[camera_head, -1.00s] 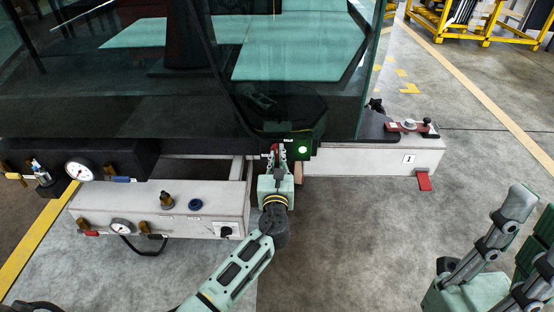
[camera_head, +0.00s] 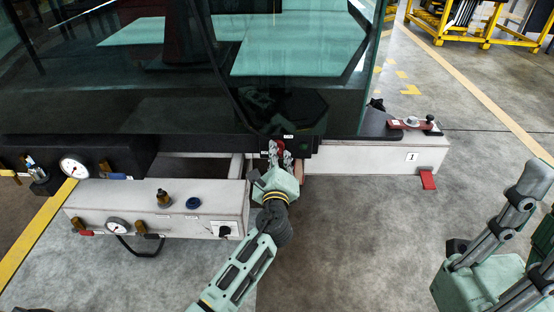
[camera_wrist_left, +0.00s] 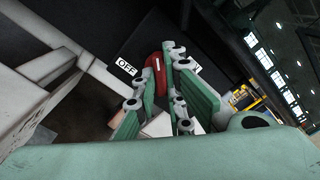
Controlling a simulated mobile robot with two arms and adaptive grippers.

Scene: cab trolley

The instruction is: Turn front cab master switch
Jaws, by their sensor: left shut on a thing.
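The red master switch (camera_head: 272,153) sits on the dark lower front edge of the cab. In the left wrist view the red switch handle (camera_wrist_left: 154,76) has a white stripe and stands between the fingers. A white OFF label (camera_wrist_left: 126,66) is beside it, and a second label is mostly hidden by a finger. My left gripper (camera_head: 280,157) is shut on the switch and tilted. It also shows in the left wrist view (camera_wrist_left: 158,85). A small dark indicator (camera_head: 304,149), unlit, is just right of the switch. My right gripper (camera_head: 541,228) is at the right edge, open and empty, partly cut off.
A pale trolley box with gauges (camera_head: 150,207) stands left of my left arm. A pale beam (camera_head: 365,160) with a red tab (camera_head: 427,180) runs to the right. Dark cab glass (camera_head: 290,60) rises above the switch. The grey floor between my arms is clear.

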